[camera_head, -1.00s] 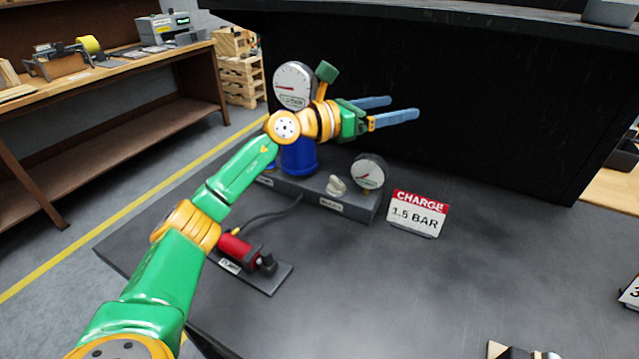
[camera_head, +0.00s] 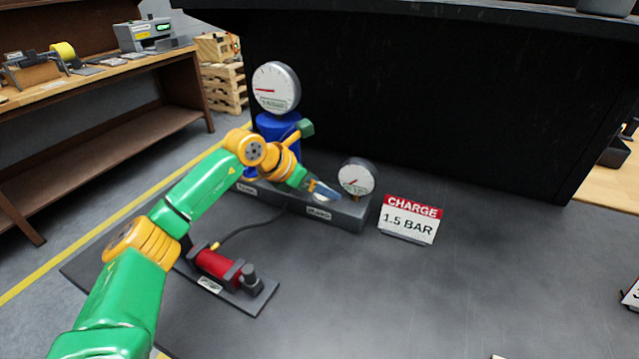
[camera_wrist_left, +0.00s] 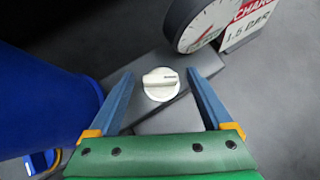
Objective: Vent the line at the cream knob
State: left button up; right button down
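The cream knob (camera_wrist_left: 160,84) sits on top of the grey manifold block (camera_head: 345,212), below the small gauge. In the left wrist view it lies between and just beyond my open left gripper fingers (camera_wrist_left: 160,82), which do not visibly touch it. In the head view my left gripper (camera_head: 322,190) is over the knob and mostly hides it. The small gauge (camera_head: 357,177) stands at the block's right end; it also shows in the left wrist view (camera_wrist_left: 205,22). My right gripper is not in view.
A large gauge (camera_head: 276,88) sits above the blue cylinder (camera_head: 272,128) at the left. A red pump (camera_head: 218,265) with a hose lies in front. A "CHARGE 1.5 BAR" sign (camera_head: 409,220) stands right of the block. The bench's middle is clear.

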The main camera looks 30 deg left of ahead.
pick_arm(q)
grip_shut()
jog(key=shift+s+d+n+y, duration=0.1)
jog(key=shift+n+y, duration=0.3)
jog(key=shift+n, duration=0.2)
jog(key=shift+d+f+n+t+y+b, duration=0.15)
jog(key=shift+n+t+y+b, duration=0.35)
jog(key=shift+n+y, duration=0.4)
jog(key=shift+n+b, duration=0.35)
jog(key=shift+n, duration=0.15)
jog(key=shift+n+y, duration=0.3)
jog(key=shift+y, duration=0.1)
jog(key=shift+r, duration=0.2)
jog(key=shift+o, duration=0.6)
grip_release()
